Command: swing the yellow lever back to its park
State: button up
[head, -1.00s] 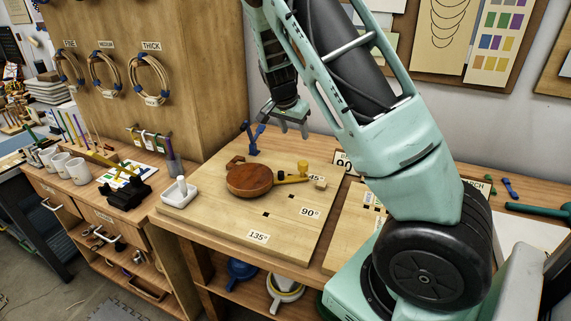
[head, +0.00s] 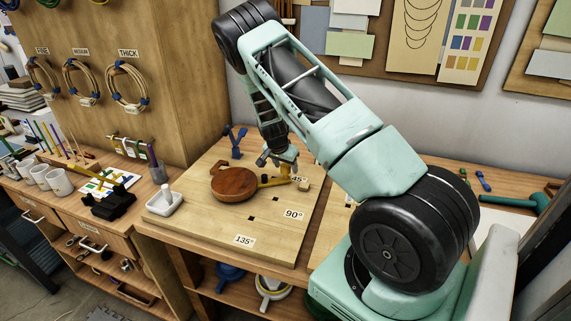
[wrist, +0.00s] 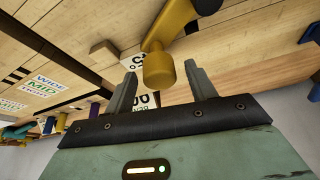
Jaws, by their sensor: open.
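The yellow lever (head: 270,182) reaches right from a round brown wooden disc (head: 234,185) on the board, toward the 45° label. Its upright knob is mostly hidden behind my gripper in the head view. My gripper (head: 285,164) is open and low over the lever's outer end. In the wrist view the lever's round yellow knob (wrist: 158,70) sits between the two spread fingers of my gripper (wrist: 160,78), with a gap on each side. The lever's arm runs up out of that view. I cannot tell how deep the knob is between the fingers.
A small wooden block (head: 303,184) stands just right of the lever's end. The board (head: 205,232) has small dark holes and 90° and 135° labels. A blue forked piece (head: 236,141) stands behind the disc. A white tray (head: 163,203) sits at the board's left corner.

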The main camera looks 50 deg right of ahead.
jog(key=shift+d+f, duration=0.1)
jog(key=shift+f, duration=0.2)
grip_shut()
jog(key=shift+w+d+f+b, duration=0.1)
jog(key=shift+w+d+b, duration=0.1)
jog(key=shift+w+b, duration=0.25)
jog(key=w+d+n+b, duration=0.1)
jog(key=w+n+b, duration=0.1)
jog(key=w+d+n+t+b, duration=0.1)
jog(key=w+n+b, duration=0.1)
jog(key=w, duration=0.1)
jog(key=w+n+t+y+b, duration=0.1)
jog(key=w+b, duration=0.2)
jog(key=shift+d+f+n, duration=0.1)
jog(key=shift+d+n, duration=0.3)
jog(key=w+n+b, duration=0.1)
jog(key=w, duration=0.1)
jog(key=w+n+b, duration=0.1)
jog(key=w, duration=0.1)
jog(key=w+a+n+t+y+b, duration=0.1)
jog(key=w+n, duration=0.1)
jog(key=w, duration=0.1)
jog(key=shift+w+a+r+n+y+b, duration=0.15)
jog(key=shift+w+a+n, duration=0.05)
jog(key=shift+w+n, duration=0.2)
jog(key=shift+w+a+r+n+y+b, duration=0.1)
jog(key=shift+w+a+n+y+b, duration=0.05)
jog(key=shift+w+n, duration=0.2)
jog(key=shift+w, duration=0.1)
